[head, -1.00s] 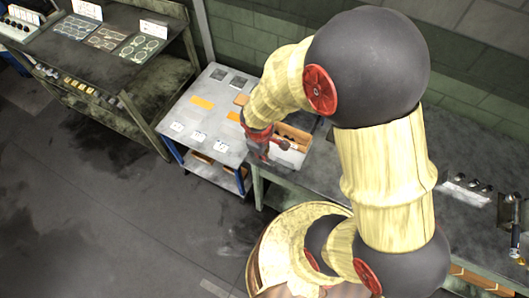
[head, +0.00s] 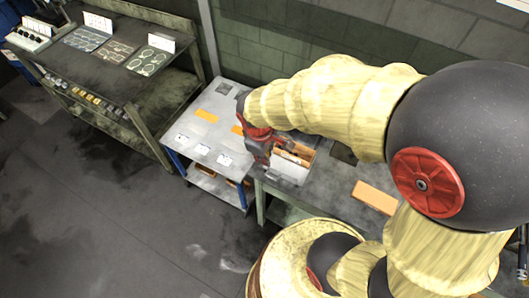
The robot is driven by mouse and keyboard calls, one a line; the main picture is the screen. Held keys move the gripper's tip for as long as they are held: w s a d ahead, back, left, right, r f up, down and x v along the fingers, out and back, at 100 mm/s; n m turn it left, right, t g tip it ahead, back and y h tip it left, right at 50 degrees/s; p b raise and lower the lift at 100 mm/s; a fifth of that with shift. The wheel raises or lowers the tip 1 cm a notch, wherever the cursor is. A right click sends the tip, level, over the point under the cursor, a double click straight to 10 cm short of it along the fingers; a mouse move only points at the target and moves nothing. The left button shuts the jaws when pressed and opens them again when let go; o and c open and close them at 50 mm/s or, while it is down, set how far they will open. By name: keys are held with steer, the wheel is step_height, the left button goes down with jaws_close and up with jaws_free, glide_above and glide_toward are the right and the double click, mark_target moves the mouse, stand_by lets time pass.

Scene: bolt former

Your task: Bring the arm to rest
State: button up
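My arm, with cream sleeves, dark round joints and red caps, reaches in the head view from the lower right up and across to the left. My gripper (head: 263,153), red and dark, is at its far end, over or beside the left end of a grey bin (head: 290,176) on the bench. The gripper is small and partly hidden by the arm, so I cannot tell whether its fingers are open or shut, or whether it touches the bin.
A grey cart (head: 206,133) with orange and white labels stands left of the bench (head: 335,190). An orange block (head: 375,197) lies on the bench, right of the bin. A dark rack (head: 120,65) with panels stands at the upper left. The floor (head: 110,220) at lower left is clear.

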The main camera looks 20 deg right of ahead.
stand_by(0.3)
steer(key=s+r+m+t+y+b, duration=0.1)
steer(key=s+r+m+t+b, duration=0.3)
steer(key=s+r+m+b, duration=0.3)
step_height(320, 180, up, 3)
steer(key=s+b, duration=0.2)
steer(key=b, duration=0.2)
steer(key=shift+m+y, duration=0.3)
steer(key=shift+m, duration=0.1)
steer(key=shift+s+d+r, duration=0.1)
steer(key=shift+r, duration=0.05)
steer(key=shift+d, duration=0.1)
stand_by(0.8)
